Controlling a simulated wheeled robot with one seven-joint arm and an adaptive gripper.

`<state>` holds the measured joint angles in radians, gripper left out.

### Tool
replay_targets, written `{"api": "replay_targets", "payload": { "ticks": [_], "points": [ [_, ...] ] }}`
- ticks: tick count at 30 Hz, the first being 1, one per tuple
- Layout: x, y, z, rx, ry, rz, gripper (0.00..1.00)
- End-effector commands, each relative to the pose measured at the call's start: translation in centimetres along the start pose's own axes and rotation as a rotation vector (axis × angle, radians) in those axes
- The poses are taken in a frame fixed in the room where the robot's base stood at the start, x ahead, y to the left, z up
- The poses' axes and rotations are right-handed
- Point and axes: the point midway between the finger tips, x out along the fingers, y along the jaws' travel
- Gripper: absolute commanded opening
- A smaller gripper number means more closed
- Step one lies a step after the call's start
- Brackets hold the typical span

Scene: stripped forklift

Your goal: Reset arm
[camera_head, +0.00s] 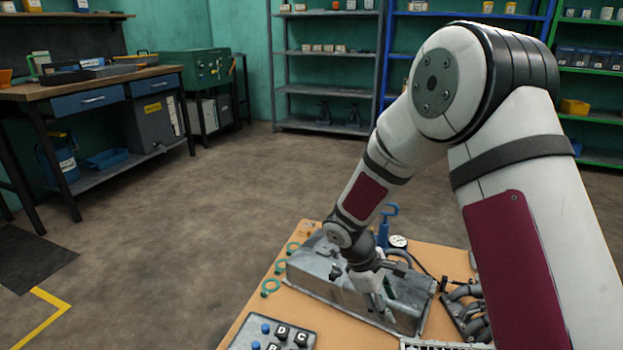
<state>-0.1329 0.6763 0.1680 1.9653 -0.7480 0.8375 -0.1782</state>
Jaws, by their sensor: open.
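My arm reaches down from the right over a wooden worktable (258,318). My gripper (380,300) is low over a grey metal housing (322,282), near the dark opening in its right part. The fingers are small and partly hidden here; they look apart with nothing plainly between them. I cannot tell whether they touch the housing.
Green rings (270,286) lie left of the housing. A lettered block tray (272,336) is at the front. A gauge (398,241), a blue tool (384,228) and grey pipes (470,310) are close by.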

Motion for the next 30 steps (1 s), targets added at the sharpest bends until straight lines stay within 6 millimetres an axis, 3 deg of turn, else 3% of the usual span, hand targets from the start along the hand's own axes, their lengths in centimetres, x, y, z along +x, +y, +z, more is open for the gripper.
{"api": "replay_targets", "payload": {
  "ticks": [1,6,14,21,30],
  "points": [
    [-1.9,0.3,1.8,0.052,0.001,0.006,0.42],
    [-7.0,-0.2,7.5,0.222,-0.003,-0.006,0.42],
    [-13.2,-3.6,15.7,0.477,0.016,-0.051,0.42],
    [-17.1,-8.8,21.8,0.694,0.063,-0.121,0.42],
    [-19.6,-17.0,26.8,0.923,0.156,-0.245,0.42]
  ]
}}
